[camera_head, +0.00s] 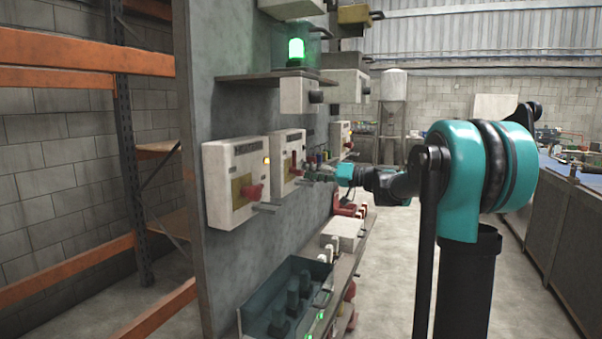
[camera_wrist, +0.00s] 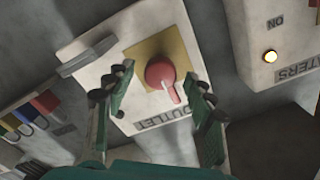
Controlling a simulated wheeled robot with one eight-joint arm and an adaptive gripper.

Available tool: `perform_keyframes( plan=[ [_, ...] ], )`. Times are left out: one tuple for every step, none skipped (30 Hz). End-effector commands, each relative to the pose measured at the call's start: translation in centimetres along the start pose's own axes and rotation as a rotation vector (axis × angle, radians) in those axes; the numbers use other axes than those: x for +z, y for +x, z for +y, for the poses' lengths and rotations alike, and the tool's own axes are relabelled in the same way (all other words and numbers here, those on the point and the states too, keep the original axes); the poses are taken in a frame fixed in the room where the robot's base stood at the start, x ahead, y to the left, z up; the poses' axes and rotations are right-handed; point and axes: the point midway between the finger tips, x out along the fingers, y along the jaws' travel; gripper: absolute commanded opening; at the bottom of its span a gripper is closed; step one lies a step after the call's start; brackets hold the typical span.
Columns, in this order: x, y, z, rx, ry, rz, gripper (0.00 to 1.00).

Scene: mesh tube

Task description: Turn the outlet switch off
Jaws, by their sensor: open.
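The outlet switch box (camera_head: 283,145) is the second white box along the grey panel. In the wrist view, its label "OUTLET" (camera_wrist: 160,118) shows below a round red knob (camera_wrist: 159,73) on a yellow plate (camera_wrist: 142,51). My gripper (camera_wrist: 163,82) is open, with one finger to each side of the knob. It appears apart from the knob, but the exact gap is unclear. In the head view, my gripper (camera_head: 310,174) is small, close to the box front.
A neighbouring box (camera_head: 222,160) with a red knob stands left of the outlet box; its lit lamp (camera_wrist: 270,57) shows in the wrist view. Coloured connectors (camera_wrist: 43,103) sit on the other side. A shelf with a dark tray (camera_head: 262,318) juts out below. The aisle floor is clear.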

Motion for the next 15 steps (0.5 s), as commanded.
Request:
perform_keyframes(
  plan=[
    [-0.1,-1.2,0.1,0.004,0.000,0.003,0.54],
    [0.0,-1.9,0.1,0.003,0.000,0.002,0.54],
    [-0.1,-2.7,0.1,0.004,0.000,0.003,0.54],
    [-0.1,-3.3,0.1,0.003,0.000,0.002,0.54],
    [-0.1,-4.0,0.1,0.004,0.000,0.003,0.54],
    [0.0,-4.7,0.1,0.004,0.000,0.003,0.54],
    [0.0,-5.3,0.1,0.003,0.000,0.002,0.54],
    [0.0,-5.8,0.1,0.004,0.000,0.003,0.54],
    [0.0,-6.5,0.1,0.003,0.000,0.002,0.54],
    [0.0,-6.9,0.0,0.002,0.000,0.001,0.54],
    [0.0,-7.3,0.1,0.003,0.000,0.002,0.54],
    [0.0,-7.8,0.1,0.003,0.000,0.002,0.54],
    [0.0,-8.0,0.0,0.002,0.000,0.001,0.54],
    [0.0,-8.3,0.0,0.001,0.000,0.000,0.54],
    [0.0,-8.5,0.0,0.001,0.000,0.000,0.54]
  ],
)
